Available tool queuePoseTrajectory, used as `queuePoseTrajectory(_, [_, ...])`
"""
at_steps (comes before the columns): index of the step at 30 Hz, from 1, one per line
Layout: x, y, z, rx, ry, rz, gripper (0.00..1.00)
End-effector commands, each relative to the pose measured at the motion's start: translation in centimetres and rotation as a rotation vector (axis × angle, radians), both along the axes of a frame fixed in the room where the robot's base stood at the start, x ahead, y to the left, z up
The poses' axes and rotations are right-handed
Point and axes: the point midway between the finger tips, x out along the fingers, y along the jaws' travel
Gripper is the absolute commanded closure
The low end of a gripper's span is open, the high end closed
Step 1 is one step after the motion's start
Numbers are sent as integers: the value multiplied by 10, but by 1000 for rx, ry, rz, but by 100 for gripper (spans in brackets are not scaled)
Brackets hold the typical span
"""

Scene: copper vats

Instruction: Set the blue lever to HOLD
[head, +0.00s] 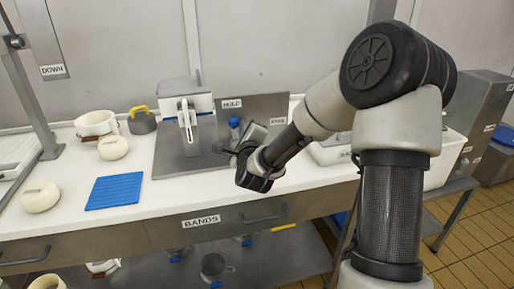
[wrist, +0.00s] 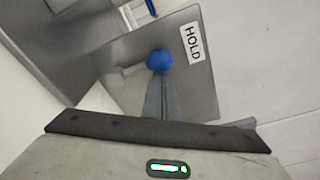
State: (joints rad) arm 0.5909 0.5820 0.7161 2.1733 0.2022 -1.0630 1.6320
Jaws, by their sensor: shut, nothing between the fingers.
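The blue lever's round knob (head: 234,122) stands in front of an upright grey panel (head: 262,107) on the counter. In the wrist view the knob (wrist: 159,61) sits close beside the HOLD label (wrist: 192,43), with a grey stem running to the left. The HOLD label (head: 232,104) is at the panel's upper left in the head view; a second label (head: 278,121) is farther right, too small to read surely. My gripper (wrist: 161,84) is shut and empty, its fingertips right at the knob. I cannot tell whether they touch it.
A white-and-grey device (head: 187,110) stands left of the panel. A blue mat (head: 115,190), pale round cheeses (head: 113,148) and a grey pot with a yellow handle (head: 142,120) lie farther left. The counter front between mat and my gripper is clear.

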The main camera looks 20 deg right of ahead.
Motion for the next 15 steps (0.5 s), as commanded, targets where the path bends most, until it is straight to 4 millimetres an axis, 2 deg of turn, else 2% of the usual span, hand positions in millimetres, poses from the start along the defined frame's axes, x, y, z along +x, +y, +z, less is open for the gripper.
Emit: queuePoseTrajectory(15, [0, 5, 2, 0, 0, 2, 100])
